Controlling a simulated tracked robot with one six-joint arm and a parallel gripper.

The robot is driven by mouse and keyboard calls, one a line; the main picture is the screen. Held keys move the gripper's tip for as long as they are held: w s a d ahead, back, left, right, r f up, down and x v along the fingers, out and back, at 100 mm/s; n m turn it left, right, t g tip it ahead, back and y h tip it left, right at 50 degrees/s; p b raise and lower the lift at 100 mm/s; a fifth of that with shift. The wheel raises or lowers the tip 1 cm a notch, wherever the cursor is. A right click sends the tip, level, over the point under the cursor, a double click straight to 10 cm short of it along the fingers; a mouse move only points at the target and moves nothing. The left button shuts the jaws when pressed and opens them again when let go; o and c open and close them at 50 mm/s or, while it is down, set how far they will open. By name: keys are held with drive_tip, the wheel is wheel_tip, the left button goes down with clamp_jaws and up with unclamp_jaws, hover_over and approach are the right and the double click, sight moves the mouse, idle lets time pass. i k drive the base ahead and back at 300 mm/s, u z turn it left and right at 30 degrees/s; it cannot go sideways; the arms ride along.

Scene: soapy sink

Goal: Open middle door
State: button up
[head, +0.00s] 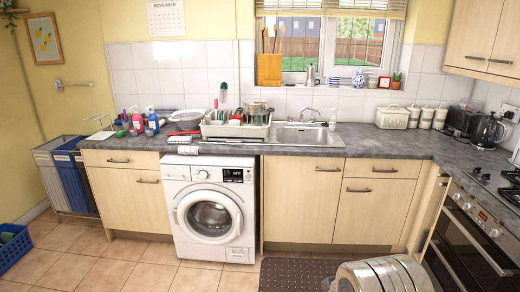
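The pale wood cupboard door (300,205) under the sink is between the washing machine and a right-hand unit. I take it for the middle door. It looks shut, flush with the fronts beside it. Its dark bar handle (328,169) runs level near the top right corner of the door. My gripper is not in view, so I cannot see whether it is open or shut. The lower right part of the right-hand unit is partly hidden by a pale, rounded, ribbed shape in the foreground.
The washing machine (208,208) stands left of the door. A drawer (384,172) over a cupboard door (372,212) is to its right. An oven (470,250) stands at far right. A dark dotted mat (290,274) lies in front.

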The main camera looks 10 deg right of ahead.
sight(370, 211)
drive_tip(key=z, duration=0.2)
drive_tip(key=i, duration=2.15)
drive_tip(key=z, duration=0.55)
drive_tip(key=i, duration=1.35)
drive_tip(key=z, duration=0.3)
